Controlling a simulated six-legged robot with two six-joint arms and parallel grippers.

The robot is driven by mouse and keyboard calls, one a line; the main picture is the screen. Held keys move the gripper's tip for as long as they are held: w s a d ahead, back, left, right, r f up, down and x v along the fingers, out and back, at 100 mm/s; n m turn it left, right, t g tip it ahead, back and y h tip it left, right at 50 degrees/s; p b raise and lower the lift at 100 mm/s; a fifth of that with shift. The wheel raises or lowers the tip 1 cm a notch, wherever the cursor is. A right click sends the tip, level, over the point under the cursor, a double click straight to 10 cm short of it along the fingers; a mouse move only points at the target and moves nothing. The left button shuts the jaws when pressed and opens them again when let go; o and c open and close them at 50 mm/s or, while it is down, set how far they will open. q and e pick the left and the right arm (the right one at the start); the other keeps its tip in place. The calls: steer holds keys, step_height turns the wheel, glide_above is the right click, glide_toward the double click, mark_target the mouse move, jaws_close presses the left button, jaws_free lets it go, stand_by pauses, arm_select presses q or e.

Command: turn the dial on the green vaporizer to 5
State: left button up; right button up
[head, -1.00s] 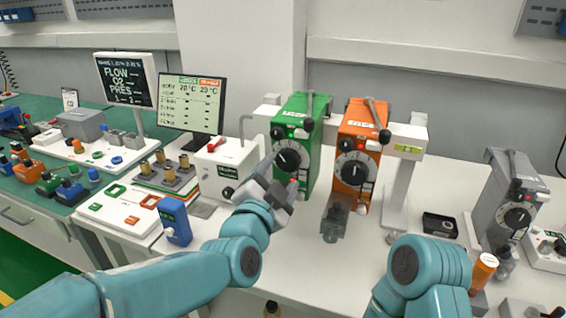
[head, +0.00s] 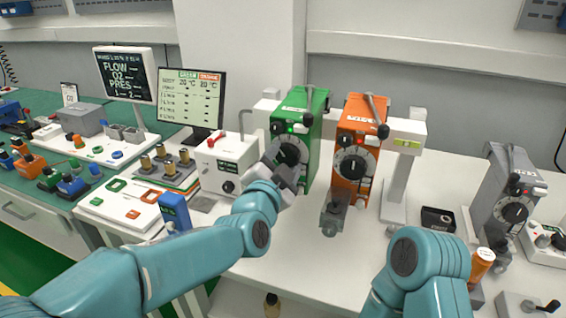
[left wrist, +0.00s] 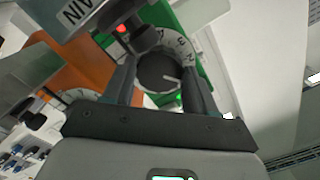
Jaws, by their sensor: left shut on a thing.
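The green vaporizer (head: 313,135) stands upright at the back of the white bench, with a black round dial (head: 290,150) on its front. My left gripper (head: 281,167) is at this dial from the lower left and hides part of it. In the left wrist view the dial (left wrist: 158,70) sits between the two dark fingers of my left gripper (left wrist: 160,84), which are shut on it. A pale ring with numbers shows around the dial, with a white mark on the knob; I cannot read the setting surely. My right gripper is out of view.
The orange vaporizer (head: 359,140) stands close to the right of the green one. A white box with a red switch (head: 226,165) stands to the left. A monitor (head: 190,98) is behind it. A grey vaporizer (head: 507,195) is at the far right.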

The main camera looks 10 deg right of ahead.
arm_select(q)
steer(key=n+b, duration=0.3)
steer(key=shift+f+n, duration=0.2)
steer(key=shift+n, duration=0.1)
steer(key=shift+r+n+b, duration=0.1)
steer(key=shift+n+b, duration=0.85)
steer(key=shift+n, duration=0.35)
steer(key=o, duration=0.8)
steer(key=shift+s+a, duration=0.25)
steer(key=shift+s, duration=0.15)
steer(key=b+v, duration=0.1)
steer(key=v, duration=1.4)
steer(key=shift+a+r+b, duration=0.2)
steer(key=shift+a+b, duration=0.05)
steer(key=shift+b, duration=0.1)
